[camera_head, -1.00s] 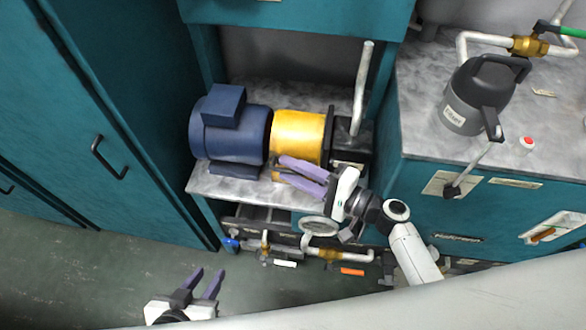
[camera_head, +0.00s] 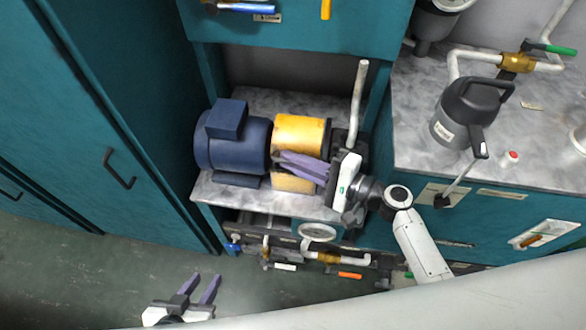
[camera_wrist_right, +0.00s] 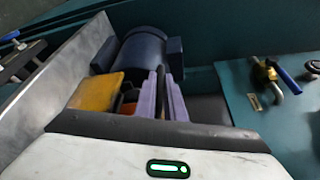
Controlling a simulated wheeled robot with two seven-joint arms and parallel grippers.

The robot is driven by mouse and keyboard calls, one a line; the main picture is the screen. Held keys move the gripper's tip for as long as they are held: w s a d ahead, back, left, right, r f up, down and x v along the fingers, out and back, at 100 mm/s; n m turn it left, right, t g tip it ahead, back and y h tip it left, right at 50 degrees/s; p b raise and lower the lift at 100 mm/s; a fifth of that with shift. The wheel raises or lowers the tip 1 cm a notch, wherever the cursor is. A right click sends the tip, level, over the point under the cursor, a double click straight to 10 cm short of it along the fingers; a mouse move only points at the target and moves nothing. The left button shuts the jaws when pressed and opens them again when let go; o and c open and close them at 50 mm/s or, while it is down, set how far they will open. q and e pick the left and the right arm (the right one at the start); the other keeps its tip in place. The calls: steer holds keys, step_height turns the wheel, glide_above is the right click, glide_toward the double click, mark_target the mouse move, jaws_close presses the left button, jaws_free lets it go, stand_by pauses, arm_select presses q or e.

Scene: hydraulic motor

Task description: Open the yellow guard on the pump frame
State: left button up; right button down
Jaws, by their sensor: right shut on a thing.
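The yellow guard (camera_head: 298,130) sits on the pump frame between the blue motor (camera_head: 232,143) and a dark block. In the right wrist view, the yellow guard (camera_wrist_right: 95,92) lies left of my fingers, with dark and orange parts showing beside it. My right gripper (camera_head: 281,161) reaches across the guard's front from the right, its purple fingers shut on it. In the wrist view, a dark upright piece stands between the fingers (camera_wrist_right: 163,92); the exact contact is partly hidden. My left gripper (camera_head: 205,280) is open and empty, low over the floor.
A white pipe (camera_head: 358,105) rises right of the guard. A gauge (camera_head: 318,231) and valves sit below the shelf. A grey jug (camera_head: 464,115) stands on the right counter (camera_head: 415,130). Teal cabinet doors (camera_head: 90,110) flank the left. The floor at lower left is clear.

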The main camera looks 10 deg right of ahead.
steer(key=shift+w+r, duration=0.2)
steer(key=shift+r, duration=0.05)
steer(key=c, duration=1.8)
jaws_free()
steer(key=shift+c, duration=0.2)
step_height(320, 180, up, 10)
steer(key=shift+p, duration=1)
